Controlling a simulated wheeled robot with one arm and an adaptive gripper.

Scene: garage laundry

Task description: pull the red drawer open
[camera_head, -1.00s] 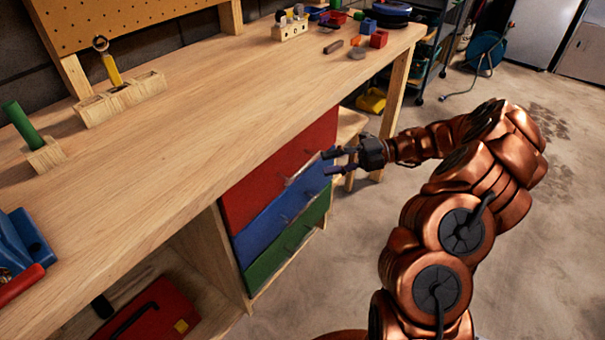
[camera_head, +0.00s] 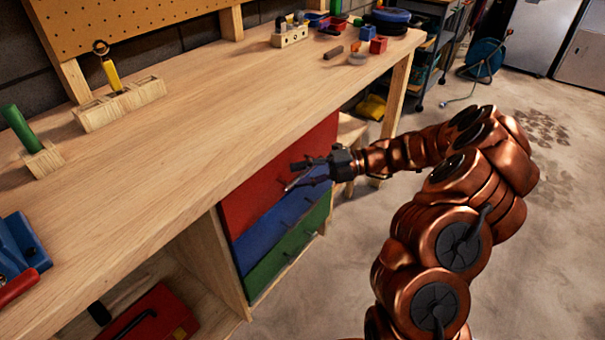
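The red drawer (camera_head: 250,196) is the top one of a stack of three under the workbench, and its front looks flush with the drawers below. Its handle is at the right part of the front, largely hidden by my gripper. My gripper (camera_head: 292,177) points left at the red front, close to the handle, with its dark fingers apart. I cannot tell whether the fingers touch the handle. The blue drawer (camera_head: 262,240) and the green drawer (camera_head: 270,268) sit below, each with a dark handle.
The wooden workbench (camera_head: 190,140) overhangs the drawers. A red toolbox (camera_head: 160,318) lies on the lower shelf at left. A wooden stool (camera_head: 350,130) stands right of the drawers, by the bench leg (camera_head: 395,95). The concrete floor (camera_head: 345,250) in front is clear.

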